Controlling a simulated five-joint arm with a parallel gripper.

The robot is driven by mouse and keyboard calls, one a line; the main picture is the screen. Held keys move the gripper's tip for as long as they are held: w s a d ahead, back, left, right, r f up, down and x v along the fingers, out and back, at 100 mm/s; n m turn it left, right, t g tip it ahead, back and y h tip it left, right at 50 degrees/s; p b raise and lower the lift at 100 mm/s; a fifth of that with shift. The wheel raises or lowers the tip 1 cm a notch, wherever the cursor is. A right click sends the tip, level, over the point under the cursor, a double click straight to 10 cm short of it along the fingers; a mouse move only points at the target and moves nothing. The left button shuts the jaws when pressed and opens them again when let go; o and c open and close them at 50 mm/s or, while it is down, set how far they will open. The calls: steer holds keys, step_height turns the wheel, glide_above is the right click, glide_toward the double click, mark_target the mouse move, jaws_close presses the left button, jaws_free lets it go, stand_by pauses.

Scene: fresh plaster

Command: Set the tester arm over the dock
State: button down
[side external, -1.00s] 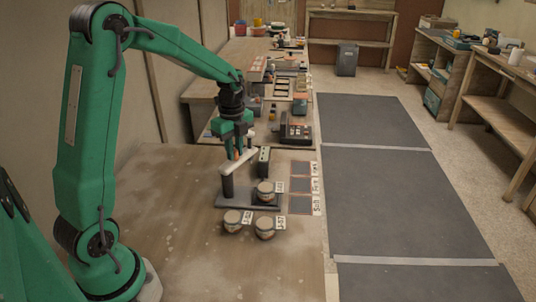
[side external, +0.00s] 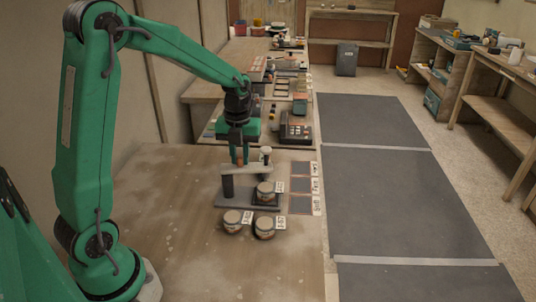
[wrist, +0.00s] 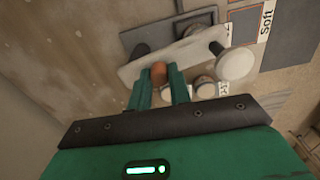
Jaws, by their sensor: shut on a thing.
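The tester is a grey base plate (side external: 233,198) with a dark post (side external: 227,187) and a pale swinging arm (side external: 250,169). The tester arm, also in the wrist view (wrist: 165,55), now points right from the post. A round pale-topped head (wrist: 234,63) is at its free end. My gripper (side external: 239,160) is shut on the orange-brown peg (wrist: 158,72) on the tester arm. A lidded jar (side external: 267,190) stands on the plate's right part, at the dock, below and near the arm's end. The dock's surface is mostly hidden by the jar. I cannot tell exact alignment.
Two more lidded jars (side external: 233,219) and (side external: 264,228) stand in front of the plate with small labels. Dark marked squares (side external: 300,185) with label cards, one reading "Soft" (wrist: 266,20), lie to the right. Table left of the plate is clear.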

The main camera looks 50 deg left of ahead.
mark_target(240, 158)
steer(key=shift+s+d+r+m, duration=0.1)
steer(key=shift+s+d+m, duration=0.15)
steer(key=shift+m, duration=0.75)
steer(key=c, duration=1.3)
jaws_free()
steer(key=shift+r, duration=3.85)
